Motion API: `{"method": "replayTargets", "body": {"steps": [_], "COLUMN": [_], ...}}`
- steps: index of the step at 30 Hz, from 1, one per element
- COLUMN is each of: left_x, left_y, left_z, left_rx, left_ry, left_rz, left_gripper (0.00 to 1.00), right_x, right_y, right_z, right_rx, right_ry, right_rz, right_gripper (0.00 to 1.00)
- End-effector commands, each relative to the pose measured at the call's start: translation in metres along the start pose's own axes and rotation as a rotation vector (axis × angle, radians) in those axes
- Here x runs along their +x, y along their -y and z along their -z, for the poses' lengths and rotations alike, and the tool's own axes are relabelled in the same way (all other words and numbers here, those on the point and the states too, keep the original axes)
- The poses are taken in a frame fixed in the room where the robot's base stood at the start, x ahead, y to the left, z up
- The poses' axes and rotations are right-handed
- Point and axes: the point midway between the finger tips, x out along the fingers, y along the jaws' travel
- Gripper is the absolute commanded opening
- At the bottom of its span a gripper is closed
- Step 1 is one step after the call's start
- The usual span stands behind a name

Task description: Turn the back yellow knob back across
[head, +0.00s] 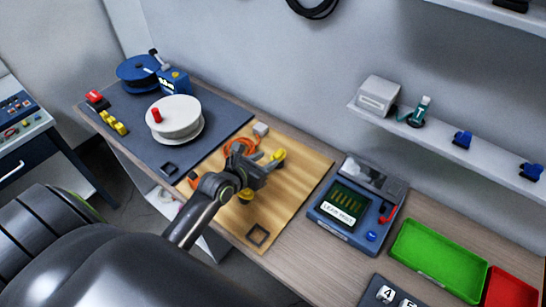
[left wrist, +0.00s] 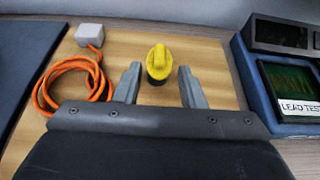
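The back yellow knob (head: 279,155) stands on the wooden board (head: 297,190). In the left wrist view the knob (left wrist: 158,60) sits between the fingertips, its ridge pointing roughly away from me, with a gap on each side. My left gripper (head: 266,167) is at this knob; in the left wrist view the gripper (left wrist: 159,76) is open around it and does not visibly touch it. A second yellow knob (head: 246,195) is nearer the front, partly hidden by my left arm. My right gripper is in neither view.
An orange cable coil (left wrist: 62,88) and a pale block (left wrist: 90,35) lie left of the knob. A blue lead tester (head: 345,222) stands right of the board. A blue mat (head: 205,155) with a white spool (head: 177,115) is at the left. The grey wall rises behind.

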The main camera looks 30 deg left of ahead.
Motion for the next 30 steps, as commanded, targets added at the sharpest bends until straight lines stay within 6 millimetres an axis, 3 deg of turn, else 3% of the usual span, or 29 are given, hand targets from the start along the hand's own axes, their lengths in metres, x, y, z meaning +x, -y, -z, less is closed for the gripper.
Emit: {"method": "replayTargets", "body": {"steps": [3, 9, 21, 30], "left_x": [0.020, 0.040, 0.046, 0.046], "left_y": [0.001, 0.000, 0.000, 0.000], "left_z": [-0.001, -0.001, 0.000, 0.000], "left_rx": [-0.001, 0.001, 0.001, 0.001], "left_ry": [0.000, 0.001, 0.000, 0.000], "left_rz": [0.001, 0.000, 0.000, 0.000], "left_gripper": [0.36, 0.36, 0.36, 0.00], "right_x": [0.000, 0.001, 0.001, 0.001], "right_y": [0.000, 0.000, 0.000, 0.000], "right_z": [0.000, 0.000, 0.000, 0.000], "right_rx": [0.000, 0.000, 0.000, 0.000], "right_ry": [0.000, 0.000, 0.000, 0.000], "right_rz": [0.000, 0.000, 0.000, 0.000], "right_gripper": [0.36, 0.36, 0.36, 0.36]}}
